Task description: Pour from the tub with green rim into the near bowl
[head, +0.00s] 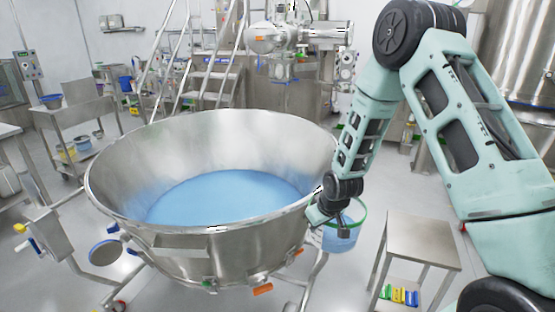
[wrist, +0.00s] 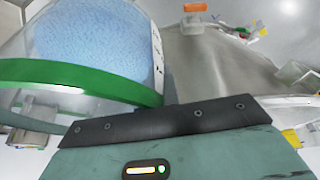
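The tub with green rim (head: 343,238) holds blue granules and hangs above the floor, just right of the near bowl's outer wall. It looks about upright. My gripper (head: 325,212) is at the tub's left rim and appears shut on it; the fingertips are partly hidden. The wrist view shows the tub's green rim (wrist: 75,78) close up, with blue granules behind it and a white label at its side. The near bowl (head: 240,240) is a large wide steel bowl with blue material in it. Its steel wall (wrist: 215,60) also shows in the wrist view.
A small steel table (head: 425,240) with coloured items on its lower shelf stands right of the tub. Steel steps (head: 213,80) stand behind the bowl. A steel cart (head: 75,115) with containers is at the left. The bowl's frame legs spread over the floor.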

